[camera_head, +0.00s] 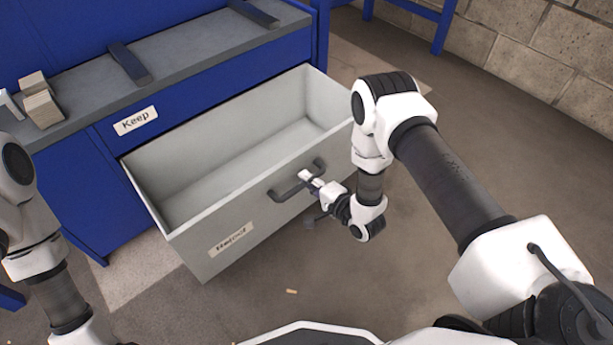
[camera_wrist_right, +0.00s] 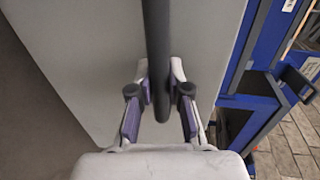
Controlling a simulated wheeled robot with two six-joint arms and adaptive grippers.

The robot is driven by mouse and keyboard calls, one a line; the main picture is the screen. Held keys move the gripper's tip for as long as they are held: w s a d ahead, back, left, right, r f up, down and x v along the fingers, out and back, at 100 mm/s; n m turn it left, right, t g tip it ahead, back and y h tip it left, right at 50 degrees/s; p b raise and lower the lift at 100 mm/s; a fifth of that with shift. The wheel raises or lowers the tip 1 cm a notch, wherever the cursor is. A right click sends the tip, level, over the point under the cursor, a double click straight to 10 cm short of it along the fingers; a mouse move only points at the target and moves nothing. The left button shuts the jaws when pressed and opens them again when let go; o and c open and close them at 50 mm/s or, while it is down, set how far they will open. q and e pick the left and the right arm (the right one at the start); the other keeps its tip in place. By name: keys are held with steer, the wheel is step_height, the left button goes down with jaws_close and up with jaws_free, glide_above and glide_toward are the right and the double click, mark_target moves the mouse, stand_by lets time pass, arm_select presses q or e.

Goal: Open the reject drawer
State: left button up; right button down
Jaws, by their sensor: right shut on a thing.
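The reject drawer (camera_head: 215,243) is a grey metal box pulled out from the blue cabinet, its inside empty where I can see it. Its front carries a label reading "Reject" (camera_head: 230,239) and a dark bar handle (camera_head: 283,190). My right gripper (camera_head: 312,180) is shut on the handle. In the right wrist view the handle (camera_wrist_right: 156,45) runs between the two fingers of my right gripper (camera_wrist_right: 160,92), against the grey drawer front (camera_wrist_right: 85,60). My left arm shows at the left edge of the head view, but its gripper is not in view.
A blue cabinet front labelled "Keep" (camera_head: 136,120) is beside and behind the open drawer. Its grey top (camera_head: 190,52) holds a stack of tan blocks (camera_head: 40,100) at the left. The floor (camera_head: 290,265) in front of the drawer is mostly clear. A block wall (camera_head: 520,55) stands behind.

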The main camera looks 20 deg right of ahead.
steer(key=c, duration=1.1)
jaws_free()
steer(key=v, duration=1.2)
